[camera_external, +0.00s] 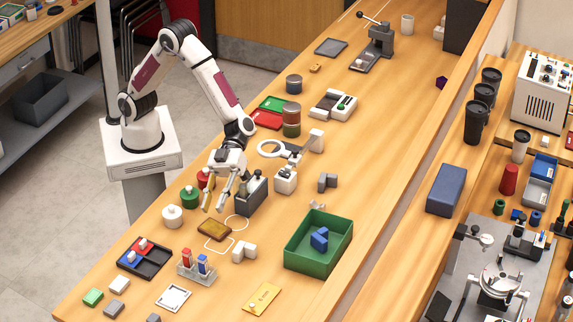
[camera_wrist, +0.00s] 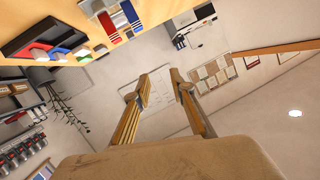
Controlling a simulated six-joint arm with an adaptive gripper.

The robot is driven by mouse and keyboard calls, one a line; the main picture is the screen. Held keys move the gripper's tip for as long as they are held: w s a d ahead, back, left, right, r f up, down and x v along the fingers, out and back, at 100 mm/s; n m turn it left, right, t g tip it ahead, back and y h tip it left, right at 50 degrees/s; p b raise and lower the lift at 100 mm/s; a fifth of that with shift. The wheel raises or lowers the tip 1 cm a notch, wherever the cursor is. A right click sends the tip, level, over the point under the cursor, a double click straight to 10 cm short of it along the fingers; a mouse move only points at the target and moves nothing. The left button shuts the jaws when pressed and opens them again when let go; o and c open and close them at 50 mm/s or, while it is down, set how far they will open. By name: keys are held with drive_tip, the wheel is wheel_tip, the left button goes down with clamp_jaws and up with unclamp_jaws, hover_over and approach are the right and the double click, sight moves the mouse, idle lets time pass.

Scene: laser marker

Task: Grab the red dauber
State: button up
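My gripper (camera_external: 214,209) points downward over the near-left part of the bench, its tan fingers apart with nothing between them. Its fingers also show spread in the wrist view (camera_wrist: 161,88). A small rack (camera_external: 197,271) holds a red-topped and a blue-topped upright piece. I cannot tell which red thing is called the dauber.
A black tray (camera_external: 160,266) with red and blue knobbed pieces lies front left. A brown pad (camera_external: 213,229) lies below my fingers. A dark grey block (camera_external: 249,197) stands close to their right. A green bin (camera_external: 338,262) with a blue block stands further right.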

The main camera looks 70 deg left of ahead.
drive_tip(key=s+f+g+y, duration=0.2)
drive_tip(key=s+f, duration=0.2)
drive_tip(key=s, duration=0.1)
drive_tip(key=y, duration=0.1)
approach(186, 250)
drive_tip(key=s+d, duration=0.1)
drive_tip(key=s, duration=0.1)
drive_tip(key=shift+d+f+n, duration=0.2)
drive_tip(key=shift+f+n, duration=0.1)
drive_tip(key=shift+f, duration=0.1)
drive_tip(key=shift+x, duration=1.25)
drive_tip(key=shift+d+f, duration=0.15)
drive_tip(key=shift+x, duration=2.45)
drive_tip(key=shift+w+d+f, duration=0.1)
drive_tip(key=shift+w, duration=0.05)
